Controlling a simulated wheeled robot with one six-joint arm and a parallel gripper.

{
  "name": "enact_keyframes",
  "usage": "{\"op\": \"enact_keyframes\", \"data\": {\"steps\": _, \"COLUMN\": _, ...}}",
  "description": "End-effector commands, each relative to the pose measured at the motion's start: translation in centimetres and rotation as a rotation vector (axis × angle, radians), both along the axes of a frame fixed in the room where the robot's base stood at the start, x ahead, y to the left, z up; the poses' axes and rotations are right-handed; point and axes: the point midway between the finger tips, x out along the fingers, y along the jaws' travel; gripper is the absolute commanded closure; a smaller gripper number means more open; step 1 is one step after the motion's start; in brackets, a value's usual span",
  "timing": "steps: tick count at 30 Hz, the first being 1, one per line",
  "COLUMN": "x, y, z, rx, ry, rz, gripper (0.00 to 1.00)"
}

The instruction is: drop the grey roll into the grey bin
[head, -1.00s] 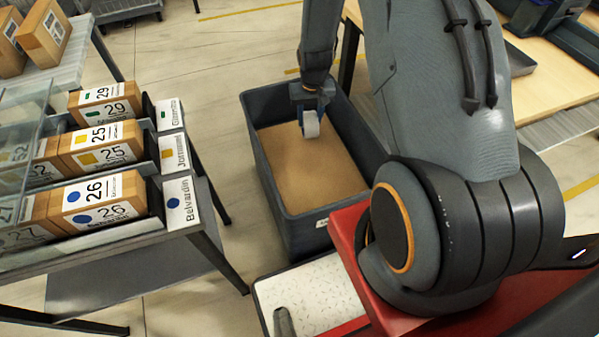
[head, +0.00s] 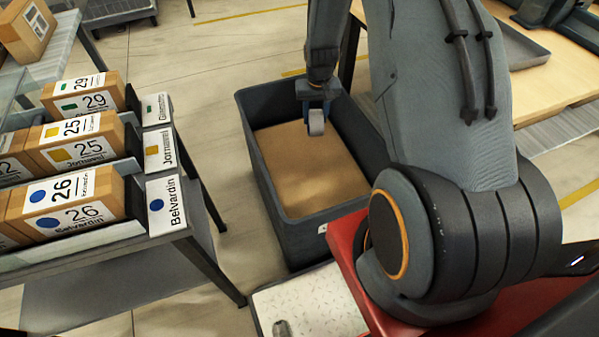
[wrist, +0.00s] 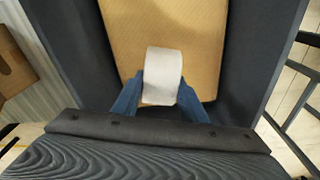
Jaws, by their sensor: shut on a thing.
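The grey roll (head: 316,122) is small and pale, and it also fills the middle of the wrist view (wrist: 162,75). My gripper (head: 315,112) is shut on it, with a blue finger on each side in the wrist view (wrist: 160,100). The grey bin (head: 262,185) is a deep, dark grey box on the floor with a brown cardboard-coloured surface inside. The roll is over the bin's opening, towards its far end. In the wrist view the bin's walls (wrist: 245,60) run along both sides. How high the roll is above the brown surface is hard to tell.
A shelf rack (head: 190,245) with numbered shoe boxes (head: 75,205) stands to the left of the bin. A white speckled tray (head: 310,300) lies in front, beside my red base. A wooden table (head: 550,85) is at the right. Floor is free behind the bin.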

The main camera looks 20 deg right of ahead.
Motion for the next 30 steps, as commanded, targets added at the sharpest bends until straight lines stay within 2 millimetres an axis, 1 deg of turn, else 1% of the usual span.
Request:
{"op": "enact_keyframes", "data": {"steps": 1, "x": 0.0, "y": 0.0, "z": -0.5, "rx": 0.0, "ry": 0.0, "rz": 0.0, "gripper": 0.84}}
{"op": "enact_keyframes", "data": {"steps": 3, "x": 0.0, "y": 0.0, "z": -0.7, "rx": 0.0, "ry": 0.0, "rz": 0.0, "gripper": 0.84}}
{"op": "enact_keyframes", "data": {"steps": 10, "x": 0.0, "y": 0.0, "z": -0.6, "rx": 0.0, "ry": 0.0, "rz": 0.0, "gripper": 0.84}}
{"op": "enact_keyframes", "data": {"steps": 11, "x": 0.0, "y": 0.0, "z": -0.6, "rx": 0.0, "ry": 0.0, "rz": 0.0, "gripper": 0.58}}
{"op": "enact_keyframes", "data": {"steps": 12, "x": 0.0, "y": 0.0, "z": -0.6, "rx": 0.0, "ry": 0.0, "rz": 0.0, "gripper": 0.51}}
{"op": "enact_keyframes", "data": {"steps": 14, "x": 0.0, "y": 0.0, "z": -0.6, "rx": 0.0, "ry": 0.0, "rz": 0.0, "gripper": 0.41}}
{"op": "enact_keyframes", "data": {"steps": 15, "x": 0.0, "y": 0.0, "z": -0.6, "rx": 0.0, "ry": 0.0, "rz": 0.0, "gripper": 0.4}}
{"op": "enact_keyframes", "data": {"steps": 24, "x": 0.0, "y": 0.0, "z": -0.4, "rx": 0.0, "ry": -0.001, "rz": 0.0, "gripper": 0.4}}
{"op": "enact_keyframes", "data": {"steps": 26, "x": 0.0, "y": 0.0, "z": 0.0, "rx": 0.0, "ry": -0.001, "rz": 0.0, "gripper": 0.4}}
{"op": "enact_keyframes", "data": {"steps": 30, "x": -0.3, "y": 0.0, "z": 2.0, "rx": 0.0, "ry": -0.001, "rz": 0.0, "gripper": 0.4}}
